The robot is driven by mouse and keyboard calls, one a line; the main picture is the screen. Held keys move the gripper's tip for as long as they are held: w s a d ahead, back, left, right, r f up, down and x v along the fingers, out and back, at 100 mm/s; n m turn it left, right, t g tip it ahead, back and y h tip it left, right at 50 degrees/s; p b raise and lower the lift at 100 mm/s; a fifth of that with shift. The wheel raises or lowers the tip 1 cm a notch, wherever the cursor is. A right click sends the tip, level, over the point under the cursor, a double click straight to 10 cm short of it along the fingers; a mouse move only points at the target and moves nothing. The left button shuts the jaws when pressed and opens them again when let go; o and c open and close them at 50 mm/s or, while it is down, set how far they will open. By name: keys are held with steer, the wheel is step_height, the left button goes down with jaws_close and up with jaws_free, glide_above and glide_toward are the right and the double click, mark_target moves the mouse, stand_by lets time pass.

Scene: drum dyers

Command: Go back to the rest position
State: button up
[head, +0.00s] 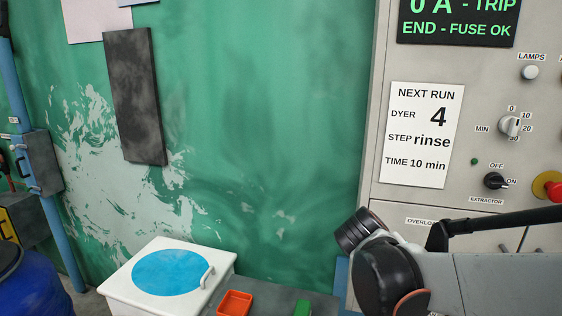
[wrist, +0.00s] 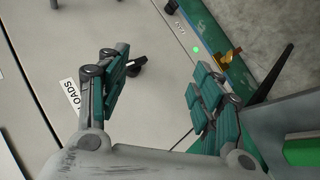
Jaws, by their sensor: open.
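My gripper (wrist: 160,84) is open in the wrist view, with its two green-padded fingers spread apart and nothing between them. Behind the fingers is a grey panel face (wrist: 150,30) with a partly hidden label (wrist: 70,96) ending in "OADS". A small black handle (wrist: 137,66) on the panel shows beside the left finger; I cannot tell whether they touch. In the head view my arm reaches in at the lower right, in front of the grey control cabinet (head: 420,60). The gripper's fingers cannot be made out there.
The cabinet carries a display (head: 459,20), a "NEXT RUN" card (head: 421,135), a dial (head: 510,125), an extractor switch (head: 495,181) and a red button (head: 555,190). A white box (head: 125,300) with a blue top, an orange tray (head: 234,303) and a blue drum (head: 35,290) stand lower left.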

steer(key=s+a+m+t+y, duration=0.1)
steer(key=s+a+y, duration=0.3)
steer(key=s, duration=0.3)
steer(key=s+a+m+t+y, duration=0.1)
steer(key=s+a+y, duration=0.3)
steer(key=s, duration=0.3)
steer(key=shift+t, duration=0.4)
